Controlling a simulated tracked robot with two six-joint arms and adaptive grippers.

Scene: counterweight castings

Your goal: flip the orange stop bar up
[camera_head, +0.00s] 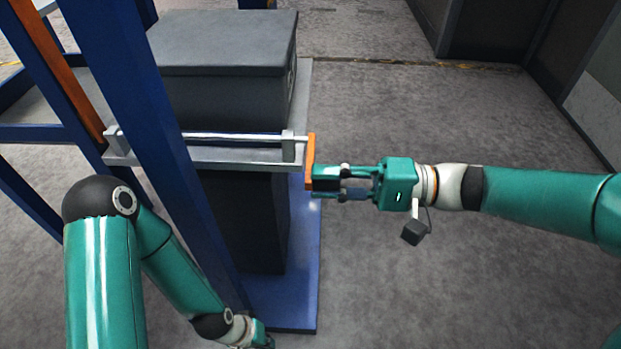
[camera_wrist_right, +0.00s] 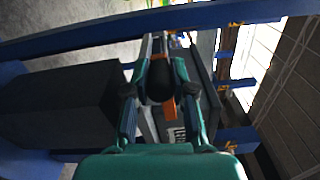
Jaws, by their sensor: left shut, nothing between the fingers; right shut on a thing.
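The orange stop bar (camera_head: 311,160) is a short flat piece at the right end of a pale metal rod (camera_head: 215,138), beside a grey bracket. In the head view it hangs from the rod end toward the picture's bottom. My right gripper (camera_head: 324,181) comes from the right and is shut on its lower end. In the right wrist view, a bit of the orange bar (camera_wrist_right: 170,108) shows between the fingers; the rest is hidden. My left gripper (camera_head: 264,342) is low at the bottom edge, shut and empty, partly cut off.
A dark grey casting block (camera_head: 225,50) stands behind the rod, with another dark block (camera_head: 250,215) below. Blue posts (camera_head: 130,100) of the frame rise at left, between my left arm and the rod. The floor (camera_head: 400,110) to the right is clear.

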